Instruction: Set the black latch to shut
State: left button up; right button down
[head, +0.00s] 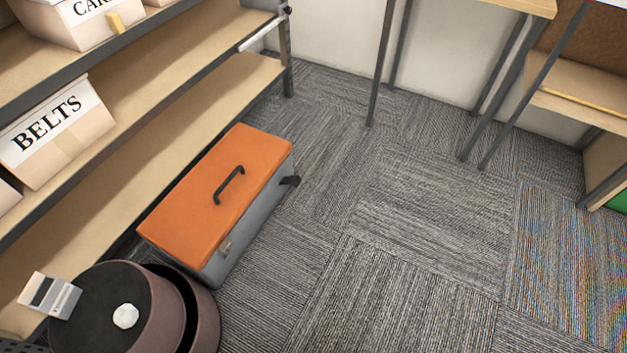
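A toolbox with an orange lid (215,185) and a grey body (250,220) stands on the carpet beside the shelf. The lid lies down on the body and has a black handle (229,184) on top. The black latch (291,181) is at the far end of the box's right-hand long side, and it sticks outward from the side, not flat against it. A second, metal-coloured latch (225,247) sits nearer on the same side, close to the body. Neither of my grippers shows in the head view.
A wooden shelf unit with dark edges runs along the left, holding a box labelled BELTS (58,130) and other boxes. Desk legs (490,115) stand at the upper right. The carpet (400,220) right of the toolbox is clear.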

aim_at(295, 180)
jog(key=u, duration=0.45)
jog(key=i+l+u, duration=0.2)
jog(key=l+u, duration=0.2)
jog(key=l, duration=0.25)
jog(key=i+l+u, duration=0.2)
jog(key=l, duration=0.15)
jog(key=l+u, duration=0.2)
jog(key=l, duration=0.15)
jog(key=i+l, duration=0.1)
jog(key=l, duration=0.45)
jog(key=i+l+u, duration=0.1)
jog(key=l, duration=0.95)
jog(key=i+l, duration=0.15)
jog(key=l, duration=0.35)
jog(key=u, duration=0.05)
